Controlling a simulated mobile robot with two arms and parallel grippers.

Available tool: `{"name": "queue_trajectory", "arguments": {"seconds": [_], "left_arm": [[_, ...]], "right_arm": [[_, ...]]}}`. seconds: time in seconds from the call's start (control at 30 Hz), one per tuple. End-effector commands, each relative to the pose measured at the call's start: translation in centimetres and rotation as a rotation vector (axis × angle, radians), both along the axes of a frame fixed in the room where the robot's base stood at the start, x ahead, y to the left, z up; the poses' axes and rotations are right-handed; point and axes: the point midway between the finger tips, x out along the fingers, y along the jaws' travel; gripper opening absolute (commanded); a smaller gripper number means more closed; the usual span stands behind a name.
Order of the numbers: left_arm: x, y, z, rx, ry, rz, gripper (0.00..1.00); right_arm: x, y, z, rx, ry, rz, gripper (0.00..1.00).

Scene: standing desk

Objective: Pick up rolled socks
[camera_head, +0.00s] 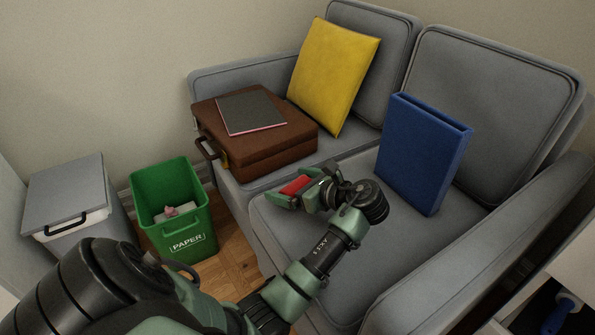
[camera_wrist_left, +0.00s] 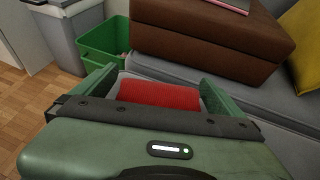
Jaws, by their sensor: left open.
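The red rolled socks (camera_head: 297,185) lie on the sofa seat near its front edge. In the left wrist view the red socks (camera_wrist_left: 160,94) show between the two green fingers. My left gripper (camera_head: 290,187) is open, with one finger on either side of the socks; the gripper also shows in the wrist view (camera_wrist_left: 155,82). I cannot tell whether the fingers touch the socks. The gripper body hides part of the socks. My right gripper is not in view.
On the grey sofa (camera_head: 310,240) are a brown briefcase (camera_head: 265,155) with a dark notebook (camera_head: 250,112) on it, a yellow cushion (camera_head: 332,75) and a blue binder (camera_head: 423,155). A green paper bin (camera_head: 175,240) and a grey bin (camera_head: 65,195) stand left.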

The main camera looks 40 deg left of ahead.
Motion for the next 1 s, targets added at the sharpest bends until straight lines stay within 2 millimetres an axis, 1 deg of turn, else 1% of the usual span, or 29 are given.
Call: {"name": "queue_trajectory", "arguments": {"seconds": [0.03, 0.1, 0.3, 0.37, 0.4, 0.47, 0.5, 0.53, 0.83, 0.97, 1.0], "left_arm": [[0.0, 0.3, -0.3, 0.000, -0.001, -0.001, 1.00], [0.0, 0.6, -0.3, -0.001, -0.002, -0.001, 1.00], [0.0, 0.6, -0.2, -0.001, -0.002, -0.001, 1.00], [0.0, 0.6, -0.2, -0.001, -0.001, -0.002, 0.83], [0.0, 0.6, -0.2, -0.001, 0.000, -0.001, 0.72], [0.0, 0.6, -0.2, -0.001, 0.000, -0.001, 0.56], [0.0, 0.6, -0.2, -0.001, 0.000, -0.001, 0.44], [0.0, 0.6, -0.2, -0.001, 0.000, -0.001, 0.38], [0.0, 0.6, 0.1, -0.001, -0.001, -0.001, 0.38], [0.1, 0.6, 1.1, -0.001, -0.002, -0.001, 0.38], [0.1, 0.6, 1.6, -0.001, -0.002, -0.001, 0.38]], "right_arm": [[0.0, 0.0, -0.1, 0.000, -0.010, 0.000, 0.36], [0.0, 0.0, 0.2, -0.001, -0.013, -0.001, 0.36], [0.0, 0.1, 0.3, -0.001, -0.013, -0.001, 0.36], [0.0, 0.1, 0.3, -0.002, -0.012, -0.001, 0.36], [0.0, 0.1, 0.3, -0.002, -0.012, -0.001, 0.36], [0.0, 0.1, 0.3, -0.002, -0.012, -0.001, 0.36], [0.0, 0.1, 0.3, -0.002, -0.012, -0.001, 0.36], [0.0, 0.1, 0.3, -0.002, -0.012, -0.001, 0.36], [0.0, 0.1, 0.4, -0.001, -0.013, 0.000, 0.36], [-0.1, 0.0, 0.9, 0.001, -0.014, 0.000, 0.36], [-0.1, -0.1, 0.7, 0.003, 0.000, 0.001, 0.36]]}}
